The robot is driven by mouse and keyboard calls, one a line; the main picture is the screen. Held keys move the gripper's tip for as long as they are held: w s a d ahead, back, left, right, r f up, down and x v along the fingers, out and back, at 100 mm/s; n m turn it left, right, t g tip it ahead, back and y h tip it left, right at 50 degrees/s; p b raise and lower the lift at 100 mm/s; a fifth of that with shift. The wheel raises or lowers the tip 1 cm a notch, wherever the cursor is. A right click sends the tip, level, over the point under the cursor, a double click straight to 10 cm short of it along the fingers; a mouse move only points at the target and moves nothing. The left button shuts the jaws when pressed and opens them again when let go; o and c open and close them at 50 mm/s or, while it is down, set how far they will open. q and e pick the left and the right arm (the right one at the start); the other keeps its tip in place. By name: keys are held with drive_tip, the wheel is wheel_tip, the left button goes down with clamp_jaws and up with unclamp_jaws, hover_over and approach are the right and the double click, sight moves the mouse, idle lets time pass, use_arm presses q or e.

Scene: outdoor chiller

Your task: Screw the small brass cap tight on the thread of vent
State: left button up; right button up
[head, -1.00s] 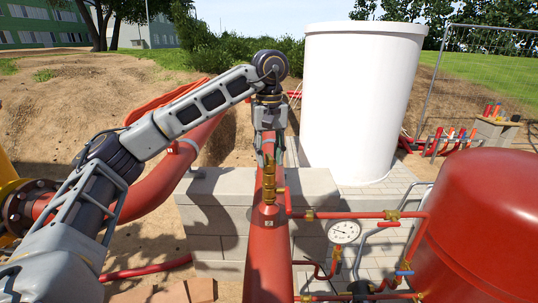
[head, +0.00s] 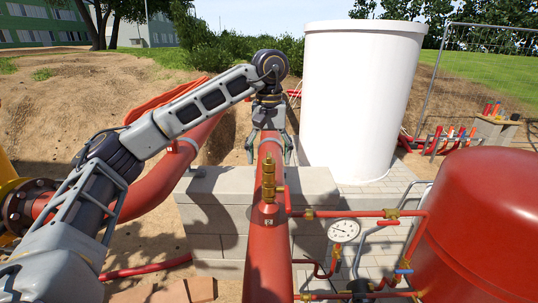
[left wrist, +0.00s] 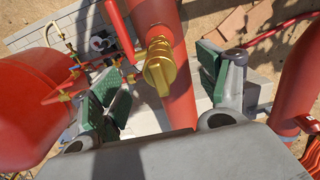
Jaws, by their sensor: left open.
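The brass vent (head: 268,190) stands upright on top of the red pipe, in the middle of the head view. The small brass cap (head: 268,163) sits at its top, in line with it; the thread under it cannot be made out. In the left wrist view the cap (left wrist: 158,75) shows end-on, with a flat raised grip across it. My left gripper (head: 269,150) is open just above and behind the cap in the head view. Its green-padded fingers (left wrist: 162,72) stand apart on both sides of the cap, with clear gaps. My right gripper is not in view.
A pressure gauge (head: 343,231) and thin red pipes with brass fittings lie right of the vent. A red tank (head: 480,225) fills the right front. A grey block wall (head: 215,200) stands behind the pipe, and a white tank (head: 360,100) stands farther back.

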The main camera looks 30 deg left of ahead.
use_arm(q)
drive_tip(key=shift+r, duration=0.2)
wheel_tip(320, 180, up, 12)
idle(1.5)
idle(0.4)
wheel_tip(320, 180, up, 12)
hover_over(269, 154)
drive_tip(key=shift+f, duration=0.15)
idle(1.4)
idle(0.7)
